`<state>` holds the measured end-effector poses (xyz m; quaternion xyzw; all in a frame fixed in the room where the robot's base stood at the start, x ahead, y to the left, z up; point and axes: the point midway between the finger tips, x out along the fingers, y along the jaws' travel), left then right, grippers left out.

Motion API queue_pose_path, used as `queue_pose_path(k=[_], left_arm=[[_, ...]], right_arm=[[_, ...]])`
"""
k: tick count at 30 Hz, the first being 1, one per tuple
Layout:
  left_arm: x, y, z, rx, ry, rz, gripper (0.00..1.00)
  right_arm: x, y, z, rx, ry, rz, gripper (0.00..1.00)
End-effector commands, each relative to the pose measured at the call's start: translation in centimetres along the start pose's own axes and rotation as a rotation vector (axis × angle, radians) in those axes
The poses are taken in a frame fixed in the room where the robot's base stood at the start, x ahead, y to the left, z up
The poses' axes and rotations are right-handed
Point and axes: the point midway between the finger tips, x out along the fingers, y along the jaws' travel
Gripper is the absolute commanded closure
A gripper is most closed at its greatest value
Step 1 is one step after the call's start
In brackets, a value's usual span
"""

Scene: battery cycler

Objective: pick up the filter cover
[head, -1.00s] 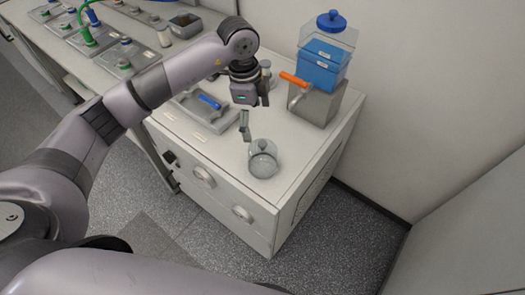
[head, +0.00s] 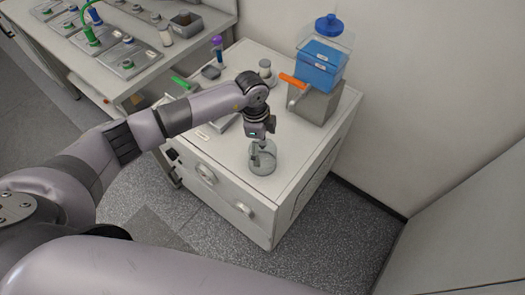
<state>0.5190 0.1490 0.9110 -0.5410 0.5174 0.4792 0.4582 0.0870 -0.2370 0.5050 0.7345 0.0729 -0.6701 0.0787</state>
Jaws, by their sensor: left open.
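A round, clear grey cover with a knob on top, which looks like the filter cover (head: 264,168), sits near the front of the white cabinet top. My left gripper (head: 262,153) is right above it, pointing down, with its fingers open around or just over the knob. The fingers hide most of the knob, and I cannot tell whether they touch it. My right gripper is not in view.
A grey stand (head: 314,101) with a blue-filled container (head: 321,66) and an orange-handled valve (head: 292,80) stands at the back right. The cabinet top right of the cover is clear.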

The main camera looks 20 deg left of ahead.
Motion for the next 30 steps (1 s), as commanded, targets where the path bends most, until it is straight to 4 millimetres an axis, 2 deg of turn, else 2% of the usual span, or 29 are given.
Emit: queue_pose_path(k=[2, 21, 30], left_arm=[[0.00, 0.00, -0.01, 0.000, 0.000, 0.000, 0.07], [-0.06, -0.02, 0.02, 0.000, 0.000, 0.000, 0.49], [-0.23, -0.06, -0.01, 0.000, 0.000, -0.001, 0.50]], right_arm=[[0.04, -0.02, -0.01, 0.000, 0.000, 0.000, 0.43], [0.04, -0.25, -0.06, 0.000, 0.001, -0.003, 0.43], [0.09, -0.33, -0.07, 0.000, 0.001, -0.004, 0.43]])
